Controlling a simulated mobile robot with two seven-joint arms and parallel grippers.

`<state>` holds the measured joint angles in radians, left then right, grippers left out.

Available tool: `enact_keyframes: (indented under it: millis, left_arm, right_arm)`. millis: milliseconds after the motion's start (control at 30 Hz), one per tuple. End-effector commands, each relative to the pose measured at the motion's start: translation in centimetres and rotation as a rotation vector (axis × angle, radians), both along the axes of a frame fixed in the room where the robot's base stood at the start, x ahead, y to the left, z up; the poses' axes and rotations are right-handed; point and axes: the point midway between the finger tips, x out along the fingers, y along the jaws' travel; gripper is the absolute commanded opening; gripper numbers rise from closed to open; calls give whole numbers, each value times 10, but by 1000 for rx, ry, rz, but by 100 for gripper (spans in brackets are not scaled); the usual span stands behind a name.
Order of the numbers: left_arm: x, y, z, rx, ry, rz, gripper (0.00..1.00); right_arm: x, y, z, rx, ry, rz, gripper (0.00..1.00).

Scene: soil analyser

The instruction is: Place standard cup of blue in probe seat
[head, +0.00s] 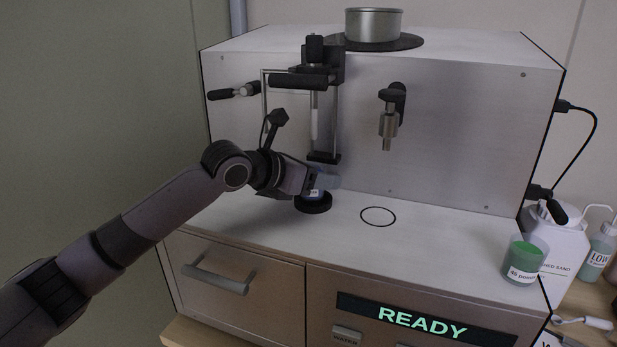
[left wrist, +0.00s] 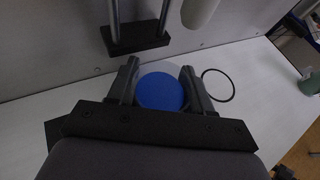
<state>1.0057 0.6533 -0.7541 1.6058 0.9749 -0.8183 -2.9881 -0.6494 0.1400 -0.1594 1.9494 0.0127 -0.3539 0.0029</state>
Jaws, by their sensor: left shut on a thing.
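My left gripper (head: 314,184) is low at the machine's worktop, under the probe. In the left wrist view its two fingers (left wrist: 160,84) are on either side of a clear cup with blue contents (left wrist: 161,92), shut on it. In the head view the cup (head: 316,194) is mostly hidden by the gripper, with part of a label showing. It is at the black round probe seat (head: 313,206); I cannot tell whether it rests on the seat. The probe carriage (head: 323,157) is above and behind the cup. My right gripper is not in view.
A black ring mark (head: 378,216) lies on the worktop to the right, below a nozzle (head: 389,125). A cup of green (head: 523,262) stands at the right edge. White and clear bottles (head: 553,243) stand beyond it. A READY display (head: 422,320) is on the front.

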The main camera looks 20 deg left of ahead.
Motion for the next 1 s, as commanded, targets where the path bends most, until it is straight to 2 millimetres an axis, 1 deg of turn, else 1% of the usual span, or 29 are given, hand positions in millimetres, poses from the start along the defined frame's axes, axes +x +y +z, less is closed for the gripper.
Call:
enact_keyframes:
  millis: [67,133,300,733,767,800,833,1000]
  left_arm:
    - [3,-3,0,0,0,-1,18]
    - [3,-2,-5,-1,2,-1,18]
    - [2,-2,-11,-1,-1,-1,18]
    - [2,-2,-15,0,0,-1,18]
    - [2,-2,-16,0,0,-1,53]
    - [2,-2,-15,0,0,-1,66]
    - [2,-2,-15,0,0,-1,76]
    - [2,-2,-15,0,0,-1,76]
  right_arm:
    - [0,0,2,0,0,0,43]
    - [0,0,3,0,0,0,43]
    - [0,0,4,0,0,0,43]
    - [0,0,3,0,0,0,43]
    - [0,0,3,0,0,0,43]
    - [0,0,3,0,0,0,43]
    - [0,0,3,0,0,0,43]
    - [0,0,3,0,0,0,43]
